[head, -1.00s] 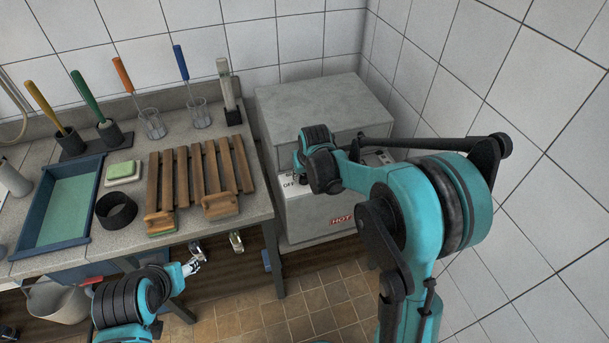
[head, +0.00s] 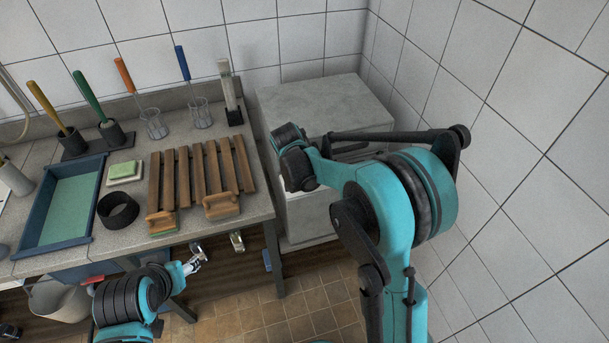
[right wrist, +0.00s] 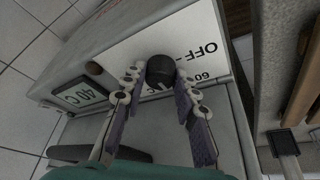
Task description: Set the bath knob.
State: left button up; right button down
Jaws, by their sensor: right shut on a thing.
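The black bath knob (right wrist: 160,70) sits on a white dial panel of the grey bath box (head: 325,105). The panel carries the printed marks OFF (right wrist: 197,54) and 60 (right wrist: 196,76), partly covered by my fingers. My right gripper (right wrist: 158,84) is shut on the knob, one finger on each side. In the head view my right arm hides the knob and those fingertips. A small display (right wrist: 80,94) beside the dial reads 40 C. My left gripper (head: 196,259) hangs empty in front of the counter; its finger opening is too small to judge.
A counter at left holds a wooden slatted rack (head: 198,175), a blue tray (head: 60,205), a black ring (head: 117,210) and several brushes in holders. Its right edge is close to the bath box. A tiled wall (head: 530,150) stands at right.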

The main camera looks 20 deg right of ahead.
jog(key=m+g, duration=0.1)
jog(key=m, duration=0.1)
jog(key=m+h, duration=0.1)
jog(key=m, duration=0.2)
jog(key=shift+w+a+m+g, duration=0.15)
jog(key=shift+m+g, duration=0.15)
jog(key=shift+g, duration=0.1)
jog(key=m+g+p, duration=0.1)
jog(key=m+g, duration=0.1)
jog(key=m, duration=0.2)
jog(key=shift+w+m, duration=0.1)
jog(key=shift+m, duration=0.6)
jog(key=c, duration=1.2)
grip_release()
jog(key=shift+h, duration=0.3)
jog(key=shift+o, duration=0.2)
jog(key=v, duration=1.2)
jog(key=shift+w, duration=0.1)
